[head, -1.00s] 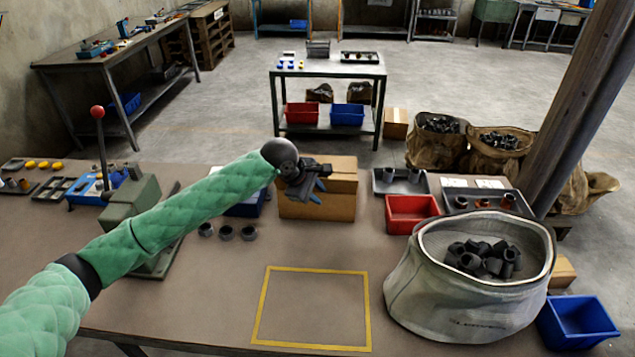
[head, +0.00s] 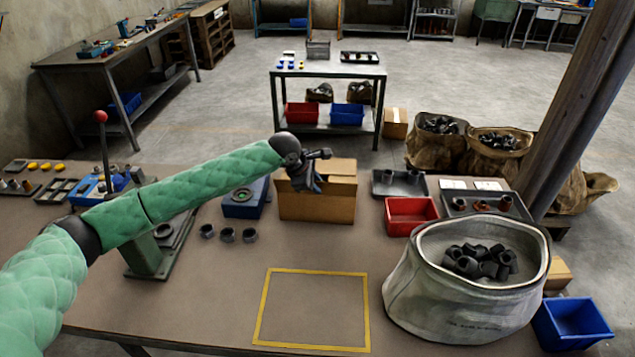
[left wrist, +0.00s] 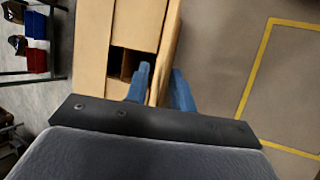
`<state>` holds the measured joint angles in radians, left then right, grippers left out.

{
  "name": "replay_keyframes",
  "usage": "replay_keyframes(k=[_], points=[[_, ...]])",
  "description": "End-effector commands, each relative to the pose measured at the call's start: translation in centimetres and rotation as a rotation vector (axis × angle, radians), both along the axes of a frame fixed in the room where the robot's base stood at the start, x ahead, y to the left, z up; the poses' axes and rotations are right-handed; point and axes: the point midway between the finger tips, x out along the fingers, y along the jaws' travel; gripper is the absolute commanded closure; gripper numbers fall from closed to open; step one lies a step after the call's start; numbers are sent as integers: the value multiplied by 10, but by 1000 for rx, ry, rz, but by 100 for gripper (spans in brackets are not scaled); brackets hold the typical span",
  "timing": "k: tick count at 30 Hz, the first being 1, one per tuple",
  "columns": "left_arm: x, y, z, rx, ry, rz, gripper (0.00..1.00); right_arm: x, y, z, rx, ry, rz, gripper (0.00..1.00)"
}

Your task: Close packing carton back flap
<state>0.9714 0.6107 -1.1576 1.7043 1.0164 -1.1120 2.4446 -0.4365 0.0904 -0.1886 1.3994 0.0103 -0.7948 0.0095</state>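The brown packing carton (head: 322,206) stands at the back of the workbench, left of the red bin. In the left wrist view the carton (left wrist: 95,45) has cardboard panels across its top and a small dark gap between them, with part of its inside showing. My left gripper (head: 312,188) is over the carton's left part in the head view and hides part of the top. My right gripper is not in view.
A red bin (head: 410,213) and dark trays stand right of the carton. A large pale bag (head: 440,295) of black parts is at the front right. A blue fixture (head: 243,208), several dark rings and a green lever press (head: 148,255) are left. The yellow-outlined area is clear.

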Motion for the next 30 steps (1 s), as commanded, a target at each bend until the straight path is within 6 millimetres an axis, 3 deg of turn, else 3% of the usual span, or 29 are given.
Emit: replay_keyframes(k=[14, 18, 30], points=[[5, -5, -12, 1, -1, 0, 75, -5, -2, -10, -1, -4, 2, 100], [5, -5, -12, 1, -1, 0, 100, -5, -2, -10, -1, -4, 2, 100], [5, -5, -12, 1, 0, 0, 100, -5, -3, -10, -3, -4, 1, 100]])
